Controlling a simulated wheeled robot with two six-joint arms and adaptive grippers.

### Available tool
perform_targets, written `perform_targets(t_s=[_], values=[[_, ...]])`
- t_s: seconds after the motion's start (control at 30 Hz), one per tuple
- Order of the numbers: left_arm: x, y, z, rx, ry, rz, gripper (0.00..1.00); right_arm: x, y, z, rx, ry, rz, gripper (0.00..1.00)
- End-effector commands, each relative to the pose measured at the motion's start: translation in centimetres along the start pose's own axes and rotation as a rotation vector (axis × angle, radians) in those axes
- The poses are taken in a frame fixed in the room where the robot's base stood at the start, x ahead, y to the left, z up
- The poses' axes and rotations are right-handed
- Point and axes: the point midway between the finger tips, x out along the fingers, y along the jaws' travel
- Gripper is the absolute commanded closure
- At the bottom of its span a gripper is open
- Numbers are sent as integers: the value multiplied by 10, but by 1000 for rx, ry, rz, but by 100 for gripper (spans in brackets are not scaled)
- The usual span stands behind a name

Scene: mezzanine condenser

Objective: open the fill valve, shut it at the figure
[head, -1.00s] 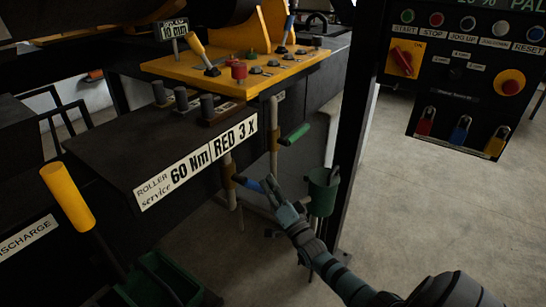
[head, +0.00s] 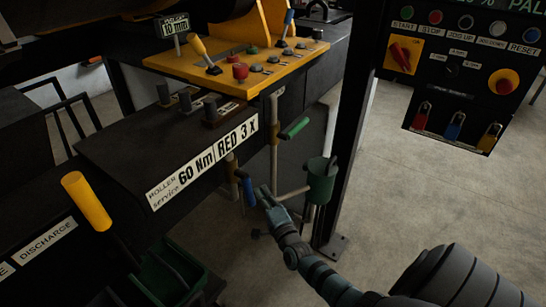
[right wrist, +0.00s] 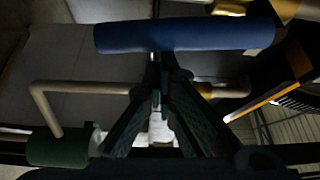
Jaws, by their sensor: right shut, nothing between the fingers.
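A blue valve handle (head: 248,189) sits on a pale vertical pipe under the black bench. In the head view it points steeply downward. My right gripper (head: 266,196) is shut and empty, just right of the handle. In the right wrist view the blue handle (right wrist: 185,37) lies across the top, with my closed fingertips (right wrist: 162,60) close below it; I cannot tell whether they touch. A green-handled valve (head: 295,129) is on another pipe farther back. No fill figure can be made out. My left gripper is out of view.
A control panel (head: 457,85) is at upper right. The floor (head: 420,190) beyond is clear.

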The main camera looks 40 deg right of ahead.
Motion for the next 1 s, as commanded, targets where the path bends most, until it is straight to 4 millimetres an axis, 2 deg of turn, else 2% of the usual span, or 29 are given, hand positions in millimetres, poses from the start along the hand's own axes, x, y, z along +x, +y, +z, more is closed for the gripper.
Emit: perform_targets(t_s=[0.47,0.57,0.73,0.83,1.0], values=[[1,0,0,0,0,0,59,1,0,-1,1,-1,0,100],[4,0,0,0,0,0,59,3,0,-8,0,-1,-1,100],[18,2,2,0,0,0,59,15,0,-36,-1,-7,-3,100],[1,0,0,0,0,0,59,-20,-3,-34,4,-10,5,100],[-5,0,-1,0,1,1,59,-66,-1,-34,4,-9,2,100]])
